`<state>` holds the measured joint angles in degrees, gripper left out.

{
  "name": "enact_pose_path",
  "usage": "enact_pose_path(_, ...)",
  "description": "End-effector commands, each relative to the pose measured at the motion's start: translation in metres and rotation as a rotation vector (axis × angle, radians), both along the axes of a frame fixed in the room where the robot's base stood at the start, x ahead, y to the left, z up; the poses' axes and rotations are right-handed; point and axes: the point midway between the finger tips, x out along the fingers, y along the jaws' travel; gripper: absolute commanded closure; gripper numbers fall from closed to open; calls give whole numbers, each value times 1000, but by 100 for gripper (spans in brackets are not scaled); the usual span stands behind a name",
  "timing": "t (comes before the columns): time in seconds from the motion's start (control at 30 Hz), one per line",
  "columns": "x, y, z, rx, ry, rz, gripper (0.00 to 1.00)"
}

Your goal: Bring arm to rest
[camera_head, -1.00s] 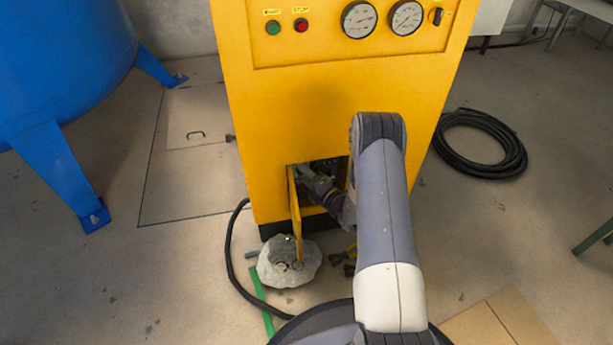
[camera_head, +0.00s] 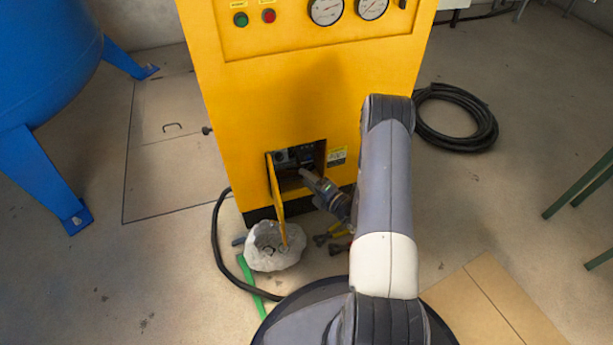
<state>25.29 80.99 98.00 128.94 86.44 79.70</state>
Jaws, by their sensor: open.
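My arm reaches from the bottom of the view toward the yellow cabinet (camera_head: 300,100). My gripper (camera_head: 305,174) is at the mouth of a small opening (camera_head: 297,158) low in the cabinet's front. Its fingers are small in the picture, and I see nothing held in them. The opening's narrow yellow door (camera_head: 276,200) stands swung outward, to the left of my gripper. Dark fittings show inside the opening, and a label (camera_head: 337,157) is to its right.
A pale stone-like lump (camera_head: 272,250) lies on the floor below the door, with a green strip (camera_head: 247,272) and a black hose (camera_head: 216,240) beside it. Small tools (camera_head: 335,240) lie nearby. A blue tank (camera_head: 45,70) stands left. A coiled hose (camera_head: 460,115) lies right.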

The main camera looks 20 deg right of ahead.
Motion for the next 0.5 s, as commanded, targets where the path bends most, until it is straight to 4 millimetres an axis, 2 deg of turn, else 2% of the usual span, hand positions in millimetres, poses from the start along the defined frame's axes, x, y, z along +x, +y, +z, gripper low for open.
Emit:
enact_pose_path(0.17,7,4,-1,-2,-2,3,52)
enact_pose_path(0.27,19,10,-2,-2,-4,5,52)
enact_pose_path(0.5,61,31,-6,-3,-5,5,52)
